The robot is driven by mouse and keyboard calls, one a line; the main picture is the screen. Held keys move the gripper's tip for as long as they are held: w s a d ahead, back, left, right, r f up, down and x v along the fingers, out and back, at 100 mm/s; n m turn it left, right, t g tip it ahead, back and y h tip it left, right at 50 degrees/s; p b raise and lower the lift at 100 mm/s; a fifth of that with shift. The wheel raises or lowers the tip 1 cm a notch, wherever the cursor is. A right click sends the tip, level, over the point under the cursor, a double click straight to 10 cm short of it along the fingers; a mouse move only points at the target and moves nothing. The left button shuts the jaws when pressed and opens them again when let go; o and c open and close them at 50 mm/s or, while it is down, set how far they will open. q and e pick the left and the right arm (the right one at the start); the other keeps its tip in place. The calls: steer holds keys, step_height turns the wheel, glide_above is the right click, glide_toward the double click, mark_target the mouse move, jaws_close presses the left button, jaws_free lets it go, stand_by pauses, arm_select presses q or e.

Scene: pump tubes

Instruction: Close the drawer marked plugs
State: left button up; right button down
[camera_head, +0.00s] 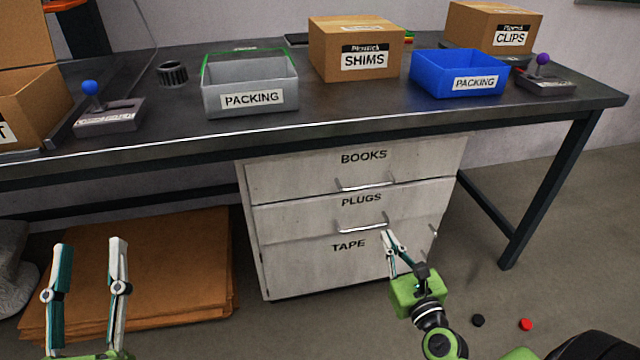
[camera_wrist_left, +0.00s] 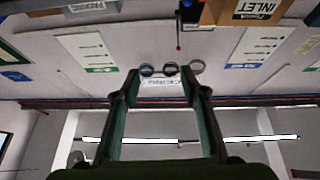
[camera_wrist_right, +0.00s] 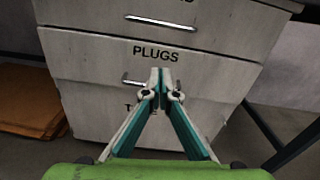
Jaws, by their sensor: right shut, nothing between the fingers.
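In the right wrist view the tips (camera_wrist_right: 161,72) cover part of the plugs drawer (camera_wrist_right: 85,65); contact cannot be told. My left gripper (camera_head: 90,243) is open and empty, away to the left; its fingers (camera_wrist_left: 161,80) stand apart in the left wrist view.
Flat cardboard (camera_head: 180,270) lies left of the cabinet. Bins and boxes stand on the table (camera_head: 340,108). Black and red caps (camera_head: 525,324) lie on the floor at right.

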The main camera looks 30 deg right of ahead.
steer(key=m, duration=0.1)
steer(key=p, duration=0.1)
glide_toward(367, 194)
steer(key=x, duration=0.5)
steer(key=shift+w+a+r, duration=0.15)
steer(key=shift+w, duration=0.2)
arm_select(q)
steer(key=shift+w+a+f+g+y+b, duration=0.15)
steer(key=shift+w+a+f+g+y, duration=0.2)
steer(key=shift+f, duration=0.35)
steer(key=shift+w+a+f+g+y+b, duration=0.15)
steer(key=shift+w+f+g, duration=0.2)
steer(key=shift+w+f, duration=0.25)
arm_select(e)
steer(key=shift+w, duration=0.7)
arm_select(q)
steer(key=shift+s, duration=0.1)
arm_select(e)
steer(key=shift+x, duration=1)
steer(key=shift+s+r, duration=0.15)
steer(key=shift+r, duration=0.05)
arm_select(q)
steer(key=shift+s, duration=0.15)
arm_select(e)
steer(key=shift+r, duration=0.1)
